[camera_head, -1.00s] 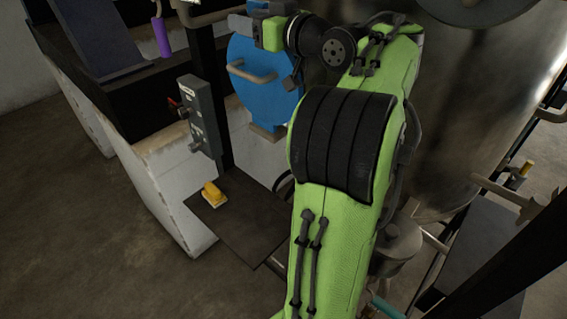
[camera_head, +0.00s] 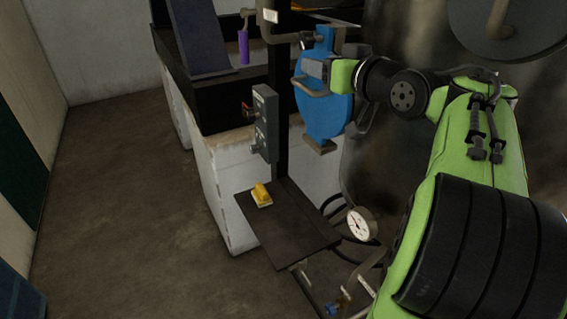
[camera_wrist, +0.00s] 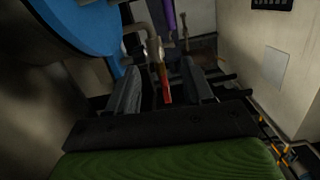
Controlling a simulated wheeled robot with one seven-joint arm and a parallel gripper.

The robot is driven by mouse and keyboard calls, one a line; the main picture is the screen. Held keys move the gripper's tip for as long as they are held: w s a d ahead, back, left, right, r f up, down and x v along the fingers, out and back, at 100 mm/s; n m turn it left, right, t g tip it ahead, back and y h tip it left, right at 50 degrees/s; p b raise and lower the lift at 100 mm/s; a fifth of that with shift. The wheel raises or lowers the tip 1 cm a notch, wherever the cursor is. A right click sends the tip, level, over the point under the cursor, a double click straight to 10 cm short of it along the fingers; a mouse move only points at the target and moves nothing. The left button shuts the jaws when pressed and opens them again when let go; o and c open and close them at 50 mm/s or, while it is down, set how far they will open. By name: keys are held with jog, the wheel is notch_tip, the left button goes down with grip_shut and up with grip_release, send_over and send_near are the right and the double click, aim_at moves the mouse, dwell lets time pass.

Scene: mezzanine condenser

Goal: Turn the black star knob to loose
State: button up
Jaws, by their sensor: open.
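I cannot clearly pick out a black star knob in either view. A small dark knob (camera_head: 255,149) sticks out of the lower part of the grey control box (camera_head: 264,122), but its shape is too small to tell. My gripper (camera_wrist: 160,88) is open and empty in the wrist view, with a finger on each side. A thin red handle (camera_wrist: 166,88) on a pipe shows in the gap between the fingers, apparently beyond them. In the head view my gripper (camera_head: 308,72) is in front of the blue round vessel (camera_head: 325,105), above and right of the box.
A yellow object (camera_head: 262,194) lies on the dark plate (camera_head: 285,225) below the box. A pressure gauge (camera_head: 361,224) stands right of the plate. A purple handle (camera_head: 243,46) hangs at the back. Open floor (camera_head: 110,190) lies at left.

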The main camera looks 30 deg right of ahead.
jog(key=s+a+f+g+p, duration=0.1)
jog(key=s+a+f+g, duration=0.5)
jog(key=s+a+f, duration=0.4)
jog(key=a+f, duration=0.1)
jog(key=a, duration=0.3)
jog(key=shift+s+y+p, duration=0.2)
jog(key=shift+y+p, duration=0.1)
